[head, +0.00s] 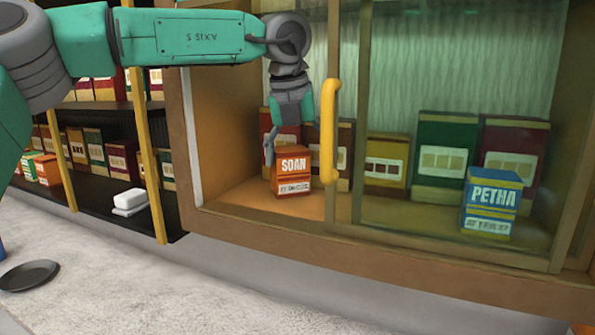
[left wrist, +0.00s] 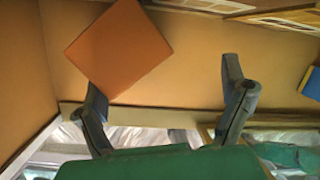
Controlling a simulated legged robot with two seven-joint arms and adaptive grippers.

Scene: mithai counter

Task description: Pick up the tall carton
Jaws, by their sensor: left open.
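My right gripper is not in view.
A yellow handle (head: 329,133) stands upright close right of my gripper. Taller boxes, among them a green one (head: 446,150), stand along the cabinet's back. A dark plate (head: 29,275) lies on the pale counter; shelves with boxes are at left.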

